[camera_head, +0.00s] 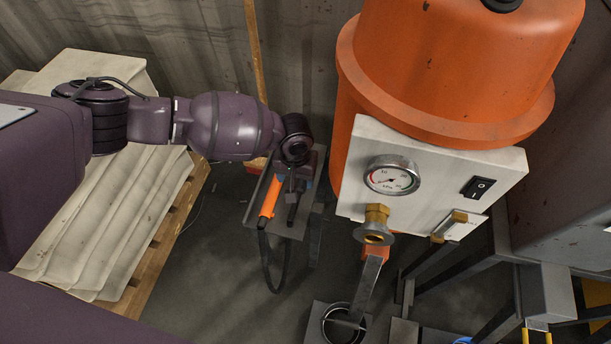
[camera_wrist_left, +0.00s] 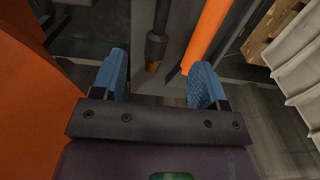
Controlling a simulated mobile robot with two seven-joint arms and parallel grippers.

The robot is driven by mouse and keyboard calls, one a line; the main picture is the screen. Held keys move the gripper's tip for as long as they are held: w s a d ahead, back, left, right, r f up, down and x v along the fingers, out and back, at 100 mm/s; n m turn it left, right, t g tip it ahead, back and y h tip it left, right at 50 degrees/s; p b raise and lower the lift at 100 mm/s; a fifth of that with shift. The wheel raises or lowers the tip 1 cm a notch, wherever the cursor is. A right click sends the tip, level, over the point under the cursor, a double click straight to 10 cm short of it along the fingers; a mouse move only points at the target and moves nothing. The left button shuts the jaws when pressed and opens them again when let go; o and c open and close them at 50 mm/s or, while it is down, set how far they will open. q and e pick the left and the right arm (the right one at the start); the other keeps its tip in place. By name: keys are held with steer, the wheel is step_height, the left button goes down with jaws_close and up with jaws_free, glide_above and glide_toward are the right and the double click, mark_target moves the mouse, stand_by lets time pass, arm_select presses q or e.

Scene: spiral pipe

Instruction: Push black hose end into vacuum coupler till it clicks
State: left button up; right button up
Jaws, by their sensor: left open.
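My left gripper (camera_wrist_left: 158,82) is open in the left wrist view, its two blue-padded fingers apart with nothing between them. The black hose end (camera_wrist_left: 156,42) with a brass-coloured tip lies just beyond the fingertips, near the middle of the gap, beside an orange tube (camera_wrist_left: 207,35). In the head view the black hose (camera_head: 264,262) loops down below a small grey stand, and my wrist partly hides its end. The brass vacuum coupler (camera_head: 376,224) sticks out below the gauge on the white panel, to the right of my gripper. My right gripper is out of view.
The orange vacuum tank (camera_head: 447,60) with its gauge (camera_head: 391,176) and switch (camera_head: 477,187) stands close right of my left arm. The small stand (camera_head: 283,222) carries the orange tube. Floor shows between.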

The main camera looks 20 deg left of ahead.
arm_select(q)
steer(key=shift+w+a+f, duration=0.1)
steer(key=shift+f, duration=0.2)
steer(key=f+b, duration=0.1)
steer(key=f, duration=0.1)
steer(key=f+b, duration=0.1)
steer(key=f, duration=0.1)
steer(key=shift+s+f, duration=0.2)
steer(key=shift+f, duration=0.1)
steer(key=shift+w+f, duration=0.1)
steer(key=shift+f, duration=0.3)
steer(key=f+b, duration=0.3)
steer(key=f, duration=0.1)
steer(key=shift+w+f, duration=0.1)
steer(key=shift+w, duration=0.1)
steer(key=shift+w+f, duration=0.1)
steer(key=shift+f, duration=0.1)
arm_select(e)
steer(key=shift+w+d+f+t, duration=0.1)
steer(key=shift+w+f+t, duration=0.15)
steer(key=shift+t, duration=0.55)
arm_select(q)
steer(key=shift+r, duration=0.1)
steer(key=shift+c, duration=0.5)
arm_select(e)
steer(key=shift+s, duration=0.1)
arm_select(q)
steer(key=c, duration=0.9)
